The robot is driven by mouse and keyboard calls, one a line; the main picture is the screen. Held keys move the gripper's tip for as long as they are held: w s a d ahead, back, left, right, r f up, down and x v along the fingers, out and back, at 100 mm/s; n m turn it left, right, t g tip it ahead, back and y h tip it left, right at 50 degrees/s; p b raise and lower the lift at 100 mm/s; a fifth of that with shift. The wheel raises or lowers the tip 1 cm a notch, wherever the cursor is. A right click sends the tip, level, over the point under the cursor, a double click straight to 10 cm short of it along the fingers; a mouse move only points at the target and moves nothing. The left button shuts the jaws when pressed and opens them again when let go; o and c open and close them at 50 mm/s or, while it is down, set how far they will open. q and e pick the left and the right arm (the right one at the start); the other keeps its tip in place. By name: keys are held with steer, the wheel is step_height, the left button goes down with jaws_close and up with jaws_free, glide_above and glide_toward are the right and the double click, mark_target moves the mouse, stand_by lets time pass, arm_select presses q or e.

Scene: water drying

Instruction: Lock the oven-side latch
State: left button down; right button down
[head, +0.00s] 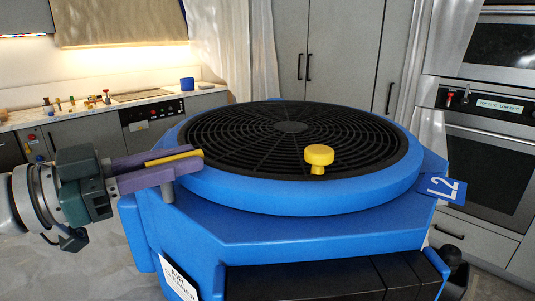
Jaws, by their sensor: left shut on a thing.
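A large blue machine (290,228) with a round, black-grilled lid (290,126) fills the middle of the head view. A yellow knob (319,156) stands on the lid's near part. My left gripper (190,162), with purple fingers, is at the machine's left edge, shut on a narrow yellow bar (172,157). A grey post (167,191) shows just below the fingers. My right gripper is not in view.
The wall oven (487,165) stands behind the machine at right. A counter (60,112) with small items, a blue cup (187,84) and another oven (150,111) line the back left. Grey cabinets (325,60) are behind. Floor shows at lower left.

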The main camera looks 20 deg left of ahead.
arm_select(q)
steer(key=n+y+p, duration=0.1)
steer(key=t+y+p, duration=0.1)
steer(key=p, duration=0.1)
steer(key=shift+a+r+n+y, duration=0.15)
steer(key=shift+r+n+y, duration=0.15)
steer(key=shift+n, duration=0.1)
steer(key=shift+w+a+f+n+t+y+p, duration=0.1)
steer(key=shift+f+n+t+y+p, duration=0.1)
steer(key=shift+n+t+y+p, duration=0.55)
steer(key=shift+f+y, duration=0.1)
steer(key=shift+y, duration=0.15)
steer(key=shift+b, duration=0.3)
steer(key=c, duration=0.8)
jaws_free()
steer(key=shift+g, duration=0.25)
